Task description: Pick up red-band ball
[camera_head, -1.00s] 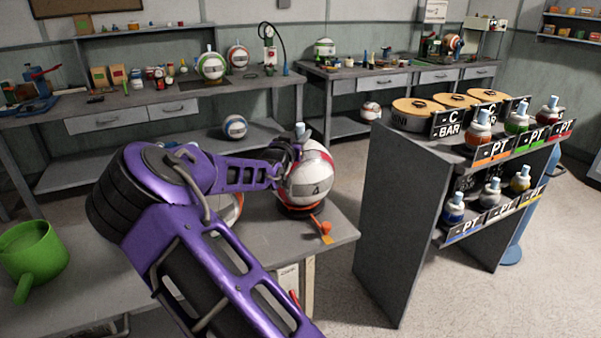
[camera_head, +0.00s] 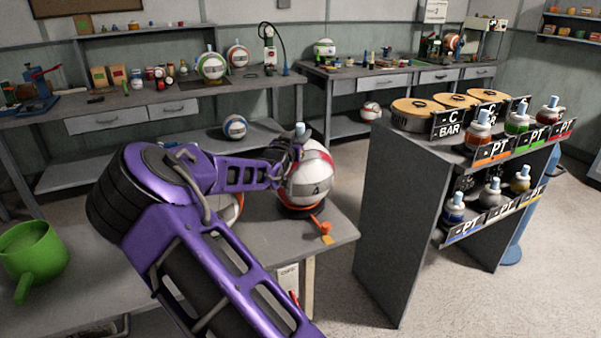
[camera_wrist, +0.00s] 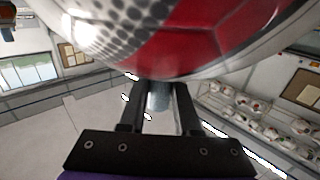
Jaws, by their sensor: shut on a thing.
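The red-band ball (camera_head: 313,180) is white with red panels and a grey band marked 4. It sits on a dark round base with an orange-red lever (camera_head: 318,224) near the right end of the near bench. A light-blue peg (camera_head: 300,131) stands at its top. My gripper (camera_head: 290,150) is at the upper left of the ball, partly hidden behind my purple arm. In the wrist view my gripper (camera_wrist: 158,100) has its two fingers shut on the ball's light-blue peg (camera_wrist: 158,97). The ball's white, dotted and red surface (camera_wrist: 205,35) fills the top there.
A green mug (camera_head: 32,255) stands at the bench's left. A grey shelf unit (camera_head: 395,220) with bottles stands to the right, with clear floor between. A blue-banded ball (camera_head: 234,127) is on the rear bench's lower shelf.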

